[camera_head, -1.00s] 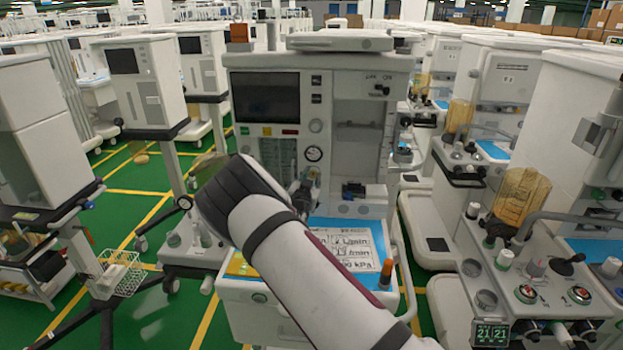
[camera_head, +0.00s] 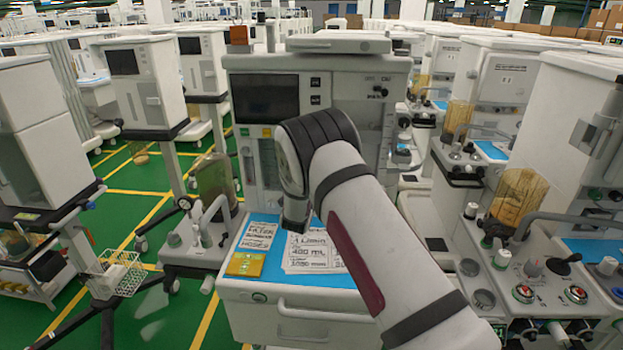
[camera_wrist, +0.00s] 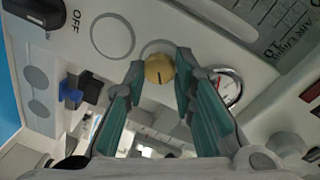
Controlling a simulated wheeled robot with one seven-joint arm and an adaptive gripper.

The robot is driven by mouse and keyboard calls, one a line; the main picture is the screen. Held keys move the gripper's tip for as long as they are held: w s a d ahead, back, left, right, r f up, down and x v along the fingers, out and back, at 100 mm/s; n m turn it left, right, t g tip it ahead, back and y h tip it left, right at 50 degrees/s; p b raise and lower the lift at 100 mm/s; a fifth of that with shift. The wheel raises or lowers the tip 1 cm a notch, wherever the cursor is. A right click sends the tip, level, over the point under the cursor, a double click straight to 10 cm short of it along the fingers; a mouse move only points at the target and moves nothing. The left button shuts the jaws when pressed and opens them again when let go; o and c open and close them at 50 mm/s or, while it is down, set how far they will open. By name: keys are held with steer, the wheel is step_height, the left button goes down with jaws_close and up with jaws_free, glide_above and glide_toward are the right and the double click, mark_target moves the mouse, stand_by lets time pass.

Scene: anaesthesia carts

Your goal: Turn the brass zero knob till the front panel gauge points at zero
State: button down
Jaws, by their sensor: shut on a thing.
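The brass zero knob (camera_wrist: 159,68) is a small round knob with a dark line on its face, on the pale front panel (camera_wrist: 65,85) of the anaesthesia cart. My gripper (camera_wrist: 160,78) is shut on it, with one teal finger on each side. The round gauge (camera_wrist: 228,90) sits just right of the right finger in the wrist view. It has a white face with some red, and the finger hides part of it; I cannot read where its needle points. In the head view my arm hides the knob, the gauge and my fingers.
The wrist view shows a dark OFF knob (camera_wrist: 45,10) and a blue-and-black fitting (camera_wrist: 82,92) on the panel. In the head view, printed cards (camera_head: 312,253) and a yellow pad (camera_head: 245,264) lie on the cart's blue worktop. Other carts stand close on both sides.

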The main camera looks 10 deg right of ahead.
steer(key=shift+f+m+y, duration=0.1)
steer(key=shift+m+y, duration=0.2)
steer(key=shift+m, duration=1.4)
steer(key=c, duration=1.3)
jaws_free()
steer(key=shift+c, duration=0.2)
steer(key=shift+s, duration=0.15)
steer(key=v, duration=1.2)
